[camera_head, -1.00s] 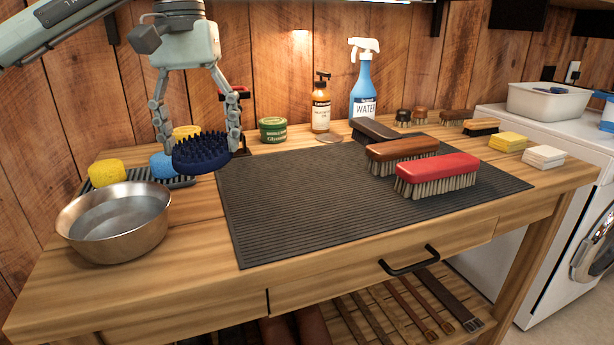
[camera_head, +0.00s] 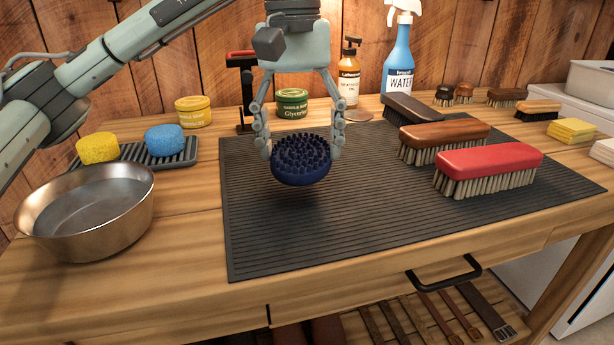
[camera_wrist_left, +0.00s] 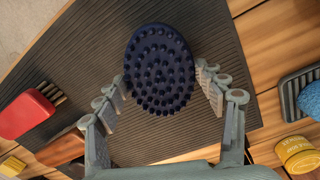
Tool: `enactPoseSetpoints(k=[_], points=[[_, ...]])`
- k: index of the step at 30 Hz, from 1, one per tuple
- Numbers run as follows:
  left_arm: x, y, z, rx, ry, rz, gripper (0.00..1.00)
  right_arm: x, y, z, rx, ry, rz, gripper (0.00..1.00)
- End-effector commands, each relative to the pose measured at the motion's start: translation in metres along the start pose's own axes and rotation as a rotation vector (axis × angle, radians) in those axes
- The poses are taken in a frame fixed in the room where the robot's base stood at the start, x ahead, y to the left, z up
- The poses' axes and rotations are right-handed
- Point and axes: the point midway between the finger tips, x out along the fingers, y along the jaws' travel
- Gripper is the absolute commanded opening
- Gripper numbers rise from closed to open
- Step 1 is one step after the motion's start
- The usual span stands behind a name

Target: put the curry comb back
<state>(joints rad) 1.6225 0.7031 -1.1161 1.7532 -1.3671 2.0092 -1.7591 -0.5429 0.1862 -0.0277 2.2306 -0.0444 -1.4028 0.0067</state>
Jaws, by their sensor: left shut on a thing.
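The curry comb (camera_head: 300,160) is dark blue, oval and studded with short knobs, which face up. My left gripper (camera_head: 301,150) is shut on the curry comb, one finger on each side. It holds the comb above the left part of the dark ribbed mat (camera_head: 400,215), with a shadow below it. In the left wrist view the comb (camera_wrist_left: 160,68) sits between the two fingers (camera_wrist_left: 165,88), with the ribbed mat (camera_wrist_left: 185,140) behind it. My right gripper is not in view.
A red brush (camera_head: 488,160), a brown brush (camera_head: 444,132) and a dark brush (camera_head: 411,108) stand on the mat's right. A metal bowl (camera_head: 85,225) and a sponge tray (camera_head: 190,158) stand left. Tins, bottles and a red-topped stand (camera_head: 242,90) line the back. The mat's front is clear.

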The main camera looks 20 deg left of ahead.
Motion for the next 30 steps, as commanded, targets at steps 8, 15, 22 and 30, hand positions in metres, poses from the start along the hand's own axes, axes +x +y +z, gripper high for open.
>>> enactPoseSetpoints(k=[8,15,22,30], points=[[0.017,0.008,0.004,-0.003,-0.001,-0.001,0.27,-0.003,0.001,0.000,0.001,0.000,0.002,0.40],[0.046,0.007,0.002,-0.002,0.001,0.000,0.27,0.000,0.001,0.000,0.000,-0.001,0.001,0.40],[0.047,0.007,0.002,-0.002,0.001,0.001,0.27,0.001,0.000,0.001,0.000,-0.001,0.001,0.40],[0.048,0.007,0.002,-0.002,0.001,0.001,0.88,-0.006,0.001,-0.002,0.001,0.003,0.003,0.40]])
